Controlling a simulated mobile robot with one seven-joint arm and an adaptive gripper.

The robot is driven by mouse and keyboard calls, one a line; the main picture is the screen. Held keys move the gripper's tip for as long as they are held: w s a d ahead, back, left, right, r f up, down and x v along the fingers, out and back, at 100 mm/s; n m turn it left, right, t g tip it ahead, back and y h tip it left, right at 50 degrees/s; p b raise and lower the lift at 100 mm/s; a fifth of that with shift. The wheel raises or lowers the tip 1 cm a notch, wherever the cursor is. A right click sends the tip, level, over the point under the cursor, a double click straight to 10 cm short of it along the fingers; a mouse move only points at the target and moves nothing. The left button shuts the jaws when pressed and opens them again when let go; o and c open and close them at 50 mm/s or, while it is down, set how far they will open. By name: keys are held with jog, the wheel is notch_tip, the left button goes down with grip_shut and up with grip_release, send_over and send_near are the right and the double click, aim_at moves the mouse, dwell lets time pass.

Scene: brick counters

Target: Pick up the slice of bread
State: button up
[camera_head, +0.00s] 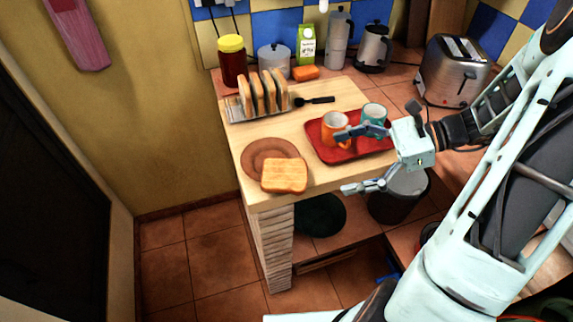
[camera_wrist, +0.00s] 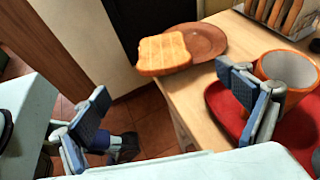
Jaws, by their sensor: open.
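The slice of bread (camera_head: 284,175) is a toasted square lying partly on a brown round plate (camera_head: 254,160), near the counter's front left corner. In the wrist view the slice (camera_wrist: 163,53) lies beyond my fingers, partly over the plate (camera_wrist: 213,40). My gripper (camera_head: 354,160) is open and empty, to the right of the slice and apart from it. In the wrist view the fingers of my gripper (camera_wrist: 170,120) are spread wide. One finger overlaps the orange mug in the picture; I cannot tell whether they touch.
A red tray (camera_head: 350,152) holds an orange mug (camera_head: 336,128) and a teal mug (camera_head: 374,115) beside my gripper. A toast rack (camera_head: 236,112) with several slices stands behind the plate. A black-handled utensil (camera_head: 318,100) lies behind the tray. A toaster (camera_head: 455,72) stands at the right.

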aim_at(286, 173)
jog(key=shift+m, duration=0.4)
jog(key=x, duration=1.1)
jog(key=shift+w+b, duration=0.15)
jog(key=shift+b, duration=0.25)
jog(key=shift+c, duration=0.4)
jog(key=shift+r, duration=0.1)
jog(key=c, duration=1.2)
jog(key=shift+r, duration=0.1)
